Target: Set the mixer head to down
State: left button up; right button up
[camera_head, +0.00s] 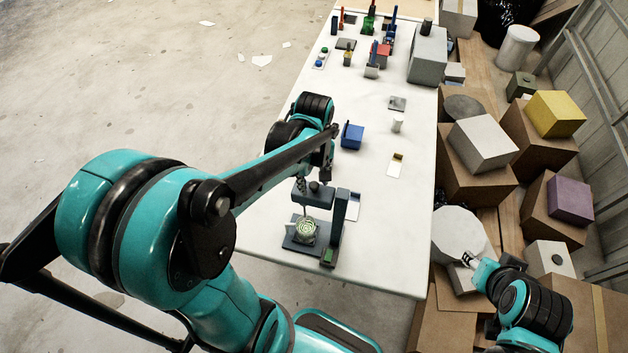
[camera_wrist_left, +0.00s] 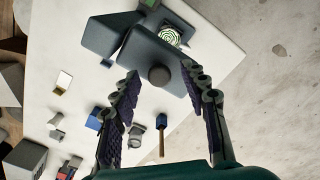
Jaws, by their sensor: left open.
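The mixer (camera_head: 340,213) is dark blue-grey and stands near the front of the white table. Its head (camera_head: 312,195) reaches left from the column, above a bowl (camera_head: 304,231) with a green pattern inside. I cannot tell the head's exact tilt. My left gripper (camera_head: 314,182) is just above the head, partly hidden by its own arm. In the left wrist view its open fingers (camera_wrist_left: 162,76) frame a round dark knob on the mixer head (camera_wrist_left: 142,55); contact is unclear. My right gripper (camera_head: 467,259) is right of the table, away from the mixer; its opening is unclear.
A blue box (camera_head: 352,136), a white cup (camera_head: 398,125) and a small card (camera_head: 395,165) lie behind the mixer. Several tools and a grey box (camera_head: 427,55) fill the table's far end. Cartons (camera_head: 480,150) crowd the right side. The table's front right is clear.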

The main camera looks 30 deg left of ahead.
pick_arm(q)
grip_shut()
notch_tip(320, 180, down, 10)
jog(key=b, duration=0.7)
jog(key=shift+r, duration=0.15)
jog(key=shift+w, duration=0.1)
grip_release()
notch_tip(320, 180, up, 12)
jog(key=shift+r, duration=0.1)
jog(key=shift+d, duration=0.1)
